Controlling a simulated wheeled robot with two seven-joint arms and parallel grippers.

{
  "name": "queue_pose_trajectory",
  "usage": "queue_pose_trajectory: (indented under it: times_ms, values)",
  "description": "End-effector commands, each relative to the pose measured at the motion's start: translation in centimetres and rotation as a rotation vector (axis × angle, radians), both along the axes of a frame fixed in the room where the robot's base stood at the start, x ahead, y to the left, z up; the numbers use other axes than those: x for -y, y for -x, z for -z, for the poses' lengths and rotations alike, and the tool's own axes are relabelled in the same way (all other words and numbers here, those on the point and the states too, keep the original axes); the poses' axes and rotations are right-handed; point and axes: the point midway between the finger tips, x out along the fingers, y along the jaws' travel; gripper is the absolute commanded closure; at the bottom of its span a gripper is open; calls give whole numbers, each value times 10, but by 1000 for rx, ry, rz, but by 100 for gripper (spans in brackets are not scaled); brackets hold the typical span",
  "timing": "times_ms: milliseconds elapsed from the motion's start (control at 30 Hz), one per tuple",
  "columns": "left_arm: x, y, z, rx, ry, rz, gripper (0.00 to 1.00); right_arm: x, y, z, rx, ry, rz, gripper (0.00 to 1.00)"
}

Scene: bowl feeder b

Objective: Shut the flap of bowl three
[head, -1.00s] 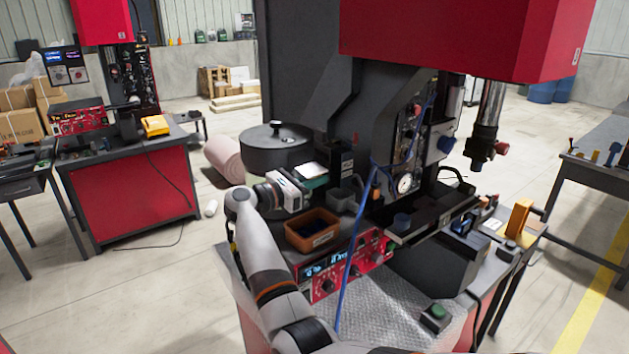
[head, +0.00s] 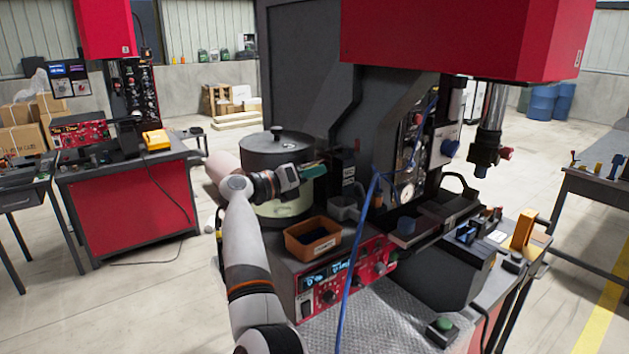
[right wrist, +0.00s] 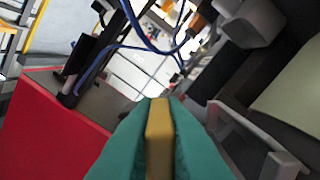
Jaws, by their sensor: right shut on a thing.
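A round bowl feeder with a dark grey lid (head: 277,147) and a pale cream lower body (head: 292,208) stands at the back left of the machine bench. I cannot make out which part is the flap, or a label marking bowl three. My right gripper (head: 316,173) is in front of the bowl's right side, its teal fingers pointing right. In the right wrist view, the teal fingers (right wrist: 158,125) are shut on a narrow yellow-tan piece (right wrist: 159,145). Whether that piece belongs to the bowl cannot be told. My left gripper is not in view.
An orange-brown bin (head: 313,240) and a grey cup (head: 344,209) stand close to the right arm. A red control box (head: 345,275) is in front, with a blue cable (head: 356,255) running across it. The dark machine column (head: 300,75) rises behind.

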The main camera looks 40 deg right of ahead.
Motion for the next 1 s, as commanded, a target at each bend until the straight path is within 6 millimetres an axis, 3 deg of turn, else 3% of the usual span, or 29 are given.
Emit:
queue_pose_trajectory:
  times_ms: [600,1000]
  values:
    - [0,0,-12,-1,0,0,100,2,-21,-17,-574,-63,-2,100]
    - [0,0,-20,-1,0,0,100,3,-32,-18,-844,-91,-1,100]
